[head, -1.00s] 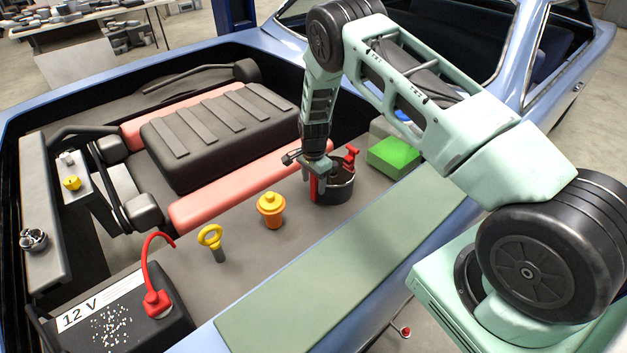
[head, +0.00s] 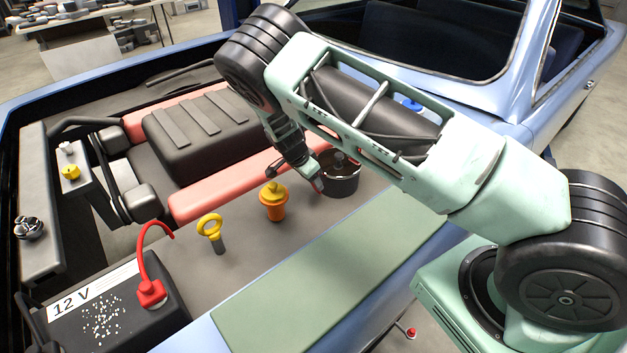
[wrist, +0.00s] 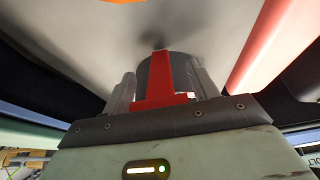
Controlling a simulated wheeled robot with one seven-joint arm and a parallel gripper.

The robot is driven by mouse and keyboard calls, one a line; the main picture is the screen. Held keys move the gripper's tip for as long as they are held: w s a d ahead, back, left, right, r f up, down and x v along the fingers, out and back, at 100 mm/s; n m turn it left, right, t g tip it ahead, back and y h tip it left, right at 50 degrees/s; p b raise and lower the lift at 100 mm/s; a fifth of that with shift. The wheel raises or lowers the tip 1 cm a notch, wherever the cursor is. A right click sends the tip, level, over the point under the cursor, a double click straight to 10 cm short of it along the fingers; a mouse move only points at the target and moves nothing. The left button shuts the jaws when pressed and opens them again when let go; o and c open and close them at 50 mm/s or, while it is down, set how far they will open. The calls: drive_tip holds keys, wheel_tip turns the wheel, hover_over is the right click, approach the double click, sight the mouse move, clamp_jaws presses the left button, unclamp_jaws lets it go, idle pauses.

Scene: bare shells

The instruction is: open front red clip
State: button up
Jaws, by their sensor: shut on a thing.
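The round black canister (head: 341,180) stands on the grey engine-bay deck. The front red clip (wrist: 165,80) shows in the wrist view as an upright bar with a wide base, with the dark canister wall behind it. My gripper (wrist: 163,90) has one finger on each side of the clip and is shut on it. In the head view my gripper (head: 314,180) is tilted at the canister's left front side, and only a small red piece of the clip shows at its tip. The canister's other red clip is not visible in the head view; my arm covers that area.
An orange pot with a yellow cap (head: 273,200) stands left of the canister. A yellow ring handle (head: 211,228) and a 12 V battery (head: 115,310) with a red cable lie farther left. The pale green fender strip (head: 310,270) in front is clear.

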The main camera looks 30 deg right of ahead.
drive_tip(key=shift+s+a+f+b, duration=0.1)
drive_tip(key=shift+a+f+b, duration=0.1)
drive_tip(key=shift+a+b, duration=0.35)
drive_tip(key=o, duration=1.3)
drive_tip(key=b+v, duration=0.3)
drive_tip(key=v, duration=1.4)
drive_tip(key=shift+d+r+b, duration=0.1)
drive_tip(key=shift+r+b, duration=0.15)
drive_tip(key=shift+b, duration=0.15)
drive_tip(key=shift+s, duration=0.1)
